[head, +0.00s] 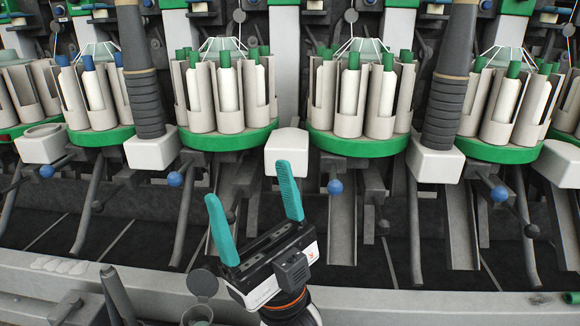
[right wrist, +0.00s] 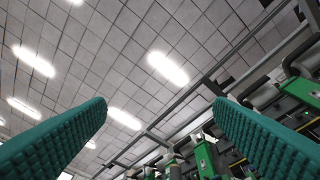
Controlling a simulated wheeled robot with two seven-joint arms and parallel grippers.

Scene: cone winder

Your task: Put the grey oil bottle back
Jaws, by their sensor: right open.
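My right gripper (head: 246,182) is in the lower middle of the head view, with its two teal fingers wide apart and pointing up. Nothing is between them. The fingers also frame the right wrist view (right wrist: 160,115), where only ceiling and machine tops show between them. I cannot make out the grey oil bottle for certain. My left gripper is not in view.
The winder's green round magazines (head: 228,138) with white bobbins run across the back. Grey chutes (head: 343,228) and blue-knobbed levers (head: 335,186) stick out below. A pale rail (head: 420,308) crosses the front. A grey round lid (head: 201,283) is left of my right gripper.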

